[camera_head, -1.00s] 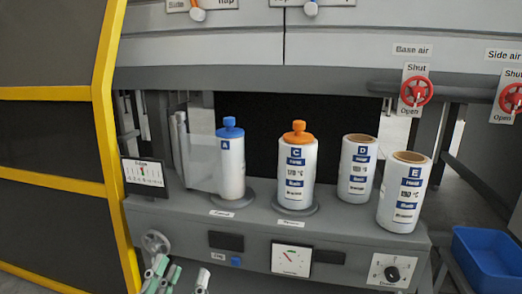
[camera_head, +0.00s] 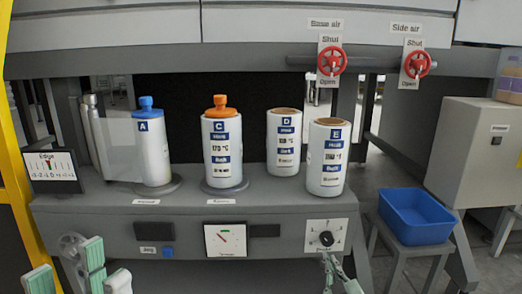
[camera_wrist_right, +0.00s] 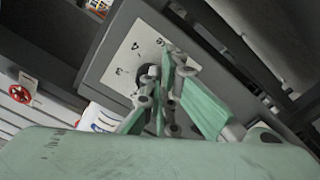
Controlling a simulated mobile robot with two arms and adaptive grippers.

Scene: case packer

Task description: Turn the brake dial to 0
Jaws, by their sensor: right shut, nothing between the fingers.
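The brake dial (camera_head: 326,239) is a black knob on a white square plate at the right end of the grey machine front. Its plate (camera_wrist_right: 131,62) also shows in the right wrist view, with the knob (camera_wrist_right: 146,77) partly hidden behind my fingers. My left gripper (camera_head: 80,268) is at the lower left, fingers apart, empty, away from the dial.
Several labelled spools, including C (camera_head: 222,150) and E (camera_head: 327,160), stand on the ledge above. A pointer gauge (camera_head: 225,240) is left of the dial. Red valve handles (camera_head: 332,61) hang above. A blue bin (camera_head: 415,215) stands on a stool to the right.

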